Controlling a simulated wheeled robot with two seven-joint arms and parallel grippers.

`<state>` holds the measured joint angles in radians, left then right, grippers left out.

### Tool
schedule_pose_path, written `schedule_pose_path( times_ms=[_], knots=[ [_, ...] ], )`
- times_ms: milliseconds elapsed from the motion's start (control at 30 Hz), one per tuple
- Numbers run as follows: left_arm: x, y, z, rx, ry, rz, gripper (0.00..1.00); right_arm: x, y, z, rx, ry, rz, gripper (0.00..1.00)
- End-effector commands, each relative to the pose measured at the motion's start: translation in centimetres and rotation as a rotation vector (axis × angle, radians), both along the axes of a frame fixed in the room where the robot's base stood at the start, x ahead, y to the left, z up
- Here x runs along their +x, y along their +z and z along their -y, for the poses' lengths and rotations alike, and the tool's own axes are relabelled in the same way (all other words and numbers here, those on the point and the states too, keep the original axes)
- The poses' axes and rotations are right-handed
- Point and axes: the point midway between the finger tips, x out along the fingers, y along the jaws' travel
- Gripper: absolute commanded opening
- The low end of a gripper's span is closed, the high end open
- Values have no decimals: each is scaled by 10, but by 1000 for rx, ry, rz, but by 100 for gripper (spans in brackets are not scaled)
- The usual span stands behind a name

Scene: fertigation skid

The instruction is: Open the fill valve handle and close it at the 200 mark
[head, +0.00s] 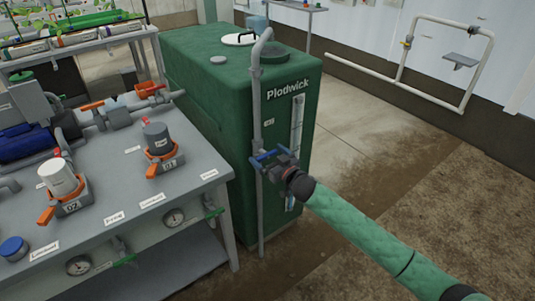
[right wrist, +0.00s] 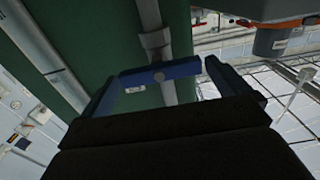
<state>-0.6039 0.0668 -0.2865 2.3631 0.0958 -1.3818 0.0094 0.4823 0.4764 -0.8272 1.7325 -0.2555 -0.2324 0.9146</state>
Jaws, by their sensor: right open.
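The blue fill valve handle (head: 266,155) sits on the grey vertical pipe (head: 257,100) at the front of the green Plodwick tank (head: 215,100). In the right wrist view the handle (right wrist: 180,70) lies crosswise, with a round grey pivot at its middle. My right gripper (head: 280,161) is at the handle, its two fingers apart on either side of it. I cannot tell whether they touch it. A pale level gauge (head: 297,125) runs down the tank front; its marks and level are too small to read. My left gripper is not in view.
A grey bench (head: 120,215) at the left carries a white canister (head: 60,180) and a dark grey canister (head: 157,138) in orange holders. Pressure gauges (head: 174,217) hang under its edge. The floor right of the tank is open. White wall piping (head: 395,85) runs at the back right.

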Motion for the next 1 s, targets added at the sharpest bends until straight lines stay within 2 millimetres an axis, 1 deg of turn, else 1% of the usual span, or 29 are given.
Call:
schedule_pose_path(
  times_ms=[133, 433, 633, 667, 1000],
  knots=[
    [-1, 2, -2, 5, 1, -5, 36, 7, 0, -6, -1, 0, -1, 100],
    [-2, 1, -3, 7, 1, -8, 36, 9, -1, -7, -1, 0, -1, 100],
    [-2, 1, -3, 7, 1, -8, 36, 8, -1, -7, -1, 0, -1, 61],
    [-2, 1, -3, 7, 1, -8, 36, 8, -1, -6, -1, 0, -1, 59],
    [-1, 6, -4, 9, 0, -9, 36, 8, 0, -7, -40, 0, 28, 59]
  ],
)
